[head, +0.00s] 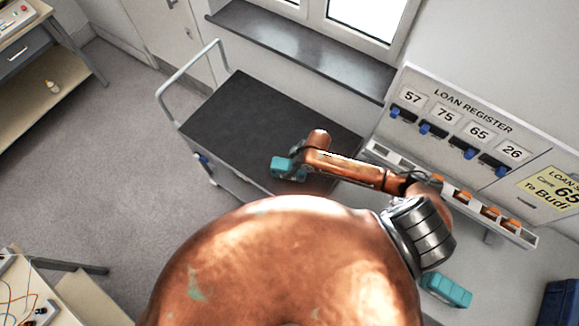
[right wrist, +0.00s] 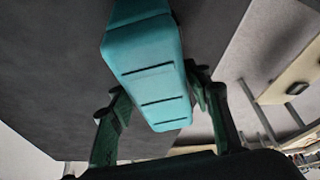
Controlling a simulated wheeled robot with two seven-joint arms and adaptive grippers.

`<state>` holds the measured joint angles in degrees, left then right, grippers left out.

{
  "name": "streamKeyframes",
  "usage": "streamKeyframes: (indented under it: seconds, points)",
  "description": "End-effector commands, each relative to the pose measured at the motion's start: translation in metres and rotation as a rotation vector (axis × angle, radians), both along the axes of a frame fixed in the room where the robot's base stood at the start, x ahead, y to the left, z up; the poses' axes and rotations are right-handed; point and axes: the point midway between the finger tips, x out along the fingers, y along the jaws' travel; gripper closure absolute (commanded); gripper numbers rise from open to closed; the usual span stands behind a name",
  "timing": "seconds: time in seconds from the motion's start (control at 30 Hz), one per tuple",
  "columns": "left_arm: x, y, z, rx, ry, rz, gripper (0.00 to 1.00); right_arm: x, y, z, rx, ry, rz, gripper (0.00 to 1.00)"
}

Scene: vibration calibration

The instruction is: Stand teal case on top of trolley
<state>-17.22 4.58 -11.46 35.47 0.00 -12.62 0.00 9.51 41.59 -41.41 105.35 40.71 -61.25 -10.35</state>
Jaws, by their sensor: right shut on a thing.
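The teal case (head: 281,166) is at the end of my right arm, over the front part of the dark trolley top (head: 245,115) in the head view. In the right wrist view the case (right wrist: 150,70) is a teal block with rounded edges and dark grooves. My right gripper (head: 292,166) is shut on it; its green fingers (right wrist: 160,105) stand on either side of the case. The dark trolley surface (right wrist: 50,85) fills much of that view behind the case. I cannot tell whether the case touches the trolley. My left gripper is not in view.
A loan register panel (head: 460,112) with a shelf of slots stands at the right by the wall. A second teal block (head: 446,290) is at the lower right. The trolley's handle (head: 190,72) rises at its left end. Most of the trolley top is clear.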

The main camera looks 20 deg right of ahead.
Motion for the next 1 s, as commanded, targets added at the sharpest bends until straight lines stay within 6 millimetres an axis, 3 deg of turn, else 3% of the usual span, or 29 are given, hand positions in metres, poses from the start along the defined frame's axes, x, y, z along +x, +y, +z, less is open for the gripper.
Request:
streamKeyframes:
  seconds: [0.2,0.23,0.43,0.77,1.0]
  points:
    - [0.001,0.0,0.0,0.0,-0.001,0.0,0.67,0.001,0.0,-0.001,0.001,-0.002,0.0,0.95]
    - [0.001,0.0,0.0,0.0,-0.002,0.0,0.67,0.0,0.0,-0.002,0.0,0.0,0.0,0.53]
    - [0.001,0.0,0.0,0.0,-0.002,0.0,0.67,0.0,0.0,-0.002,0.0,0.0,0.0,0.39]
    - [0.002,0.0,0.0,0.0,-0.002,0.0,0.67,0.0,0.0,0.0,0.0,0.0,0.0,0.38]
    - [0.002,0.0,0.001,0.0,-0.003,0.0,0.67,-0.007,-0.011,0.03,-0.002,-0.001,0.001,0.38]
